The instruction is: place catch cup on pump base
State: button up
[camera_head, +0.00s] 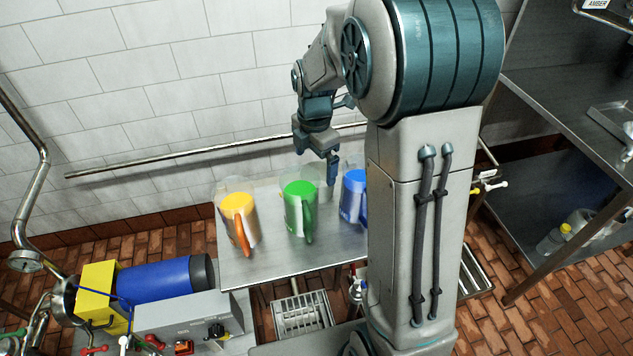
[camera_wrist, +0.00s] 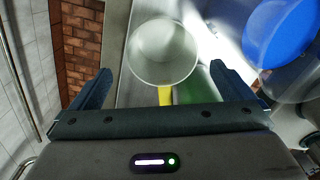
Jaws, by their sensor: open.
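A pale, round, open-topped cup with a yellow handle (camera_wrist: 163,52) stands ahead of my gripper in the wrist view. It looks like the catch cup. My gripper (camera_wrist: 161,73) is open and empty, with its fingers to either side of the handle's line. In the head view my gripper (camera_head: 318,163) hangs over the back of the steel table (camera_head: 265,265), and the cup is hard to make out there. A blue pump motor (camera_head: 155,280) with a yellow guard (camera_head: 97,290) lies at lower left. Which part is the pump base I cannot tell.
An amber jug (camera_head: 238,215), a green jug (camera_head: 300,208) and a blue jug (camera_head: 354,196) stand on the table. The blue jug (camera_wrist: 280,35) is close on the right in the wrist view. A wall rail (camera_head: 190,156) runs behind the table.

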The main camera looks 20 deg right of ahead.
notch_tip(320, 180, down, 5)
jog(key=shift+d+p, duration=0.15)
jog(key=shift+p, duration=0.4)
jog(key=c, duration=1.1)
jog(key=shift+r, duration=0.1)
